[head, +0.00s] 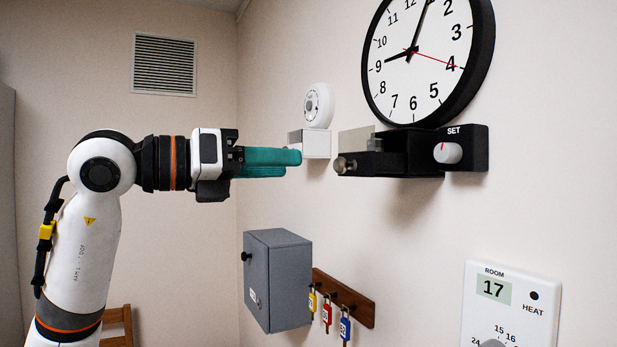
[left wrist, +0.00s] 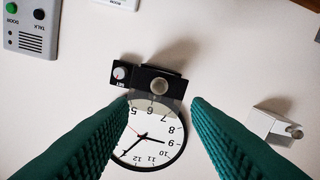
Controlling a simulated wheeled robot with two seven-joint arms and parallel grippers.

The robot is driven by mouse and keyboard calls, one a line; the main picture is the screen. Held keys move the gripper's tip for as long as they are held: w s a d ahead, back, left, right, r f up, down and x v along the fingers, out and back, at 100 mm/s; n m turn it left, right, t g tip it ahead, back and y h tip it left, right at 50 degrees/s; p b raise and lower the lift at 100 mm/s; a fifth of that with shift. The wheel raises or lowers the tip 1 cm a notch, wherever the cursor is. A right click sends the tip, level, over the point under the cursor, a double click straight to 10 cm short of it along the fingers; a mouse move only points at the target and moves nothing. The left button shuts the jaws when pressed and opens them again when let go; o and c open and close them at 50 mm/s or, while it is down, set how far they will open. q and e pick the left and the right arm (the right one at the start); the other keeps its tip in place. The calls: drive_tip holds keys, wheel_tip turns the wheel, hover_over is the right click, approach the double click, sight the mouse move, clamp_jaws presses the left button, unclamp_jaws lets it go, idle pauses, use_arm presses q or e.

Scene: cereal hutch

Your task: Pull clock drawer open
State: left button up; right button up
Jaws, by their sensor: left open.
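The round black-rimmed clock (head: 428,58) hangs on the wall at the upper right. In the left wrist view, the clock (left wrist: 148,140) appears upside down, and the knob (left wrist: 159,86) faces me. My right gripper is not in view.
A SET dial (head: 448,152) sits beside the drawer. A small white box (head: 315,143) with a round white device (head: 318,105) is behind my fingertips. A grey cabinet (head: 277,280), key rack (head: 343,298) and thermostat (head: 510,305) are lower on the wall.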

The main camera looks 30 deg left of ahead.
use_arm(q)
drive_tip(key=v, duration=0.4)
drive_tip(key=shift+b, duration=0.35)
